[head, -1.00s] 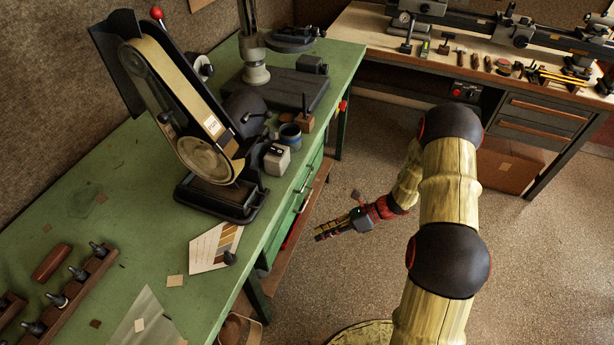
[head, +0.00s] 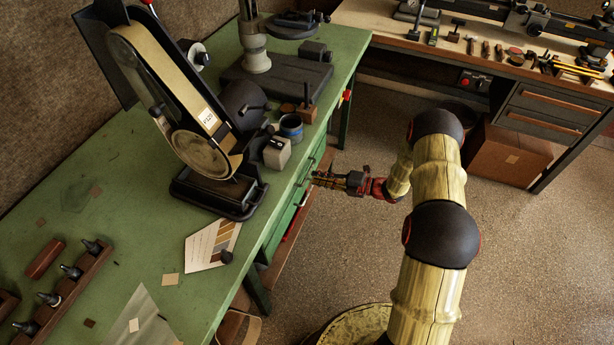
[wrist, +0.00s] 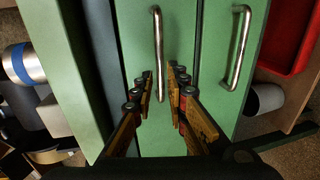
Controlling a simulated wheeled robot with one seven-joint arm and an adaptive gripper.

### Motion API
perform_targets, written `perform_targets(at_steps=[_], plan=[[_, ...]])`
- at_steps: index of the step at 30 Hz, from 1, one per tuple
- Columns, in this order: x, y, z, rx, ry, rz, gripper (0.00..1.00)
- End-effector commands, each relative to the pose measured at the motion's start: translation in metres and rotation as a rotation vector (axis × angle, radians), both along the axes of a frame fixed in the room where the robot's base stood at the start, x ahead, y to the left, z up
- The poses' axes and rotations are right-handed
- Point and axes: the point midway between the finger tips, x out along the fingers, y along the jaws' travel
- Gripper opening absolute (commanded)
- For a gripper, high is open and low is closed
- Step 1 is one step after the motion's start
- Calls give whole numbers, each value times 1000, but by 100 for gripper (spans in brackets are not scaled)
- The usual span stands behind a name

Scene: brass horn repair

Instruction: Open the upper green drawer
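The upper green drawer (wrist: 136,45) fills the middle of the wrist view, with a metal bar handle (wrist: 157,30). The lower green drawer (wrist: 215,75) and its handle (wrist: 238,50) lie to its right. Both fronts look shut. My gripper (wrist: 161,78) is open and empty, with one finger on each side of the upper handle in the picture. I cannot tell whether the fingertips touch the handle or the front. In the head view my gripper (head: 316,180) is beside the drawer side of the green bench (head: 130,240), which mostly hides the drawer fronts.
A red bin (wrist: 292,35) and a grey-white cylinder (wrist: 265,98) are beside the lower drawer. The floor (head: 330,260) is open to the right.

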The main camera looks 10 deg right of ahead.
Motion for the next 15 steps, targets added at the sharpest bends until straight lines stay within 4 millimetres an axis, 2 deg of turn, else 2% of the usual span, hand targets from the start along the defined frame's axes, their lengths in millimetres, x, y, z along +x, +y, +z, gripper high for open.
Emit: perform_targets(at_steps=[6,15], plan=[[19,27,-9,-2,-1,3,15],[30,41,-11,-3,-2,1,15]])
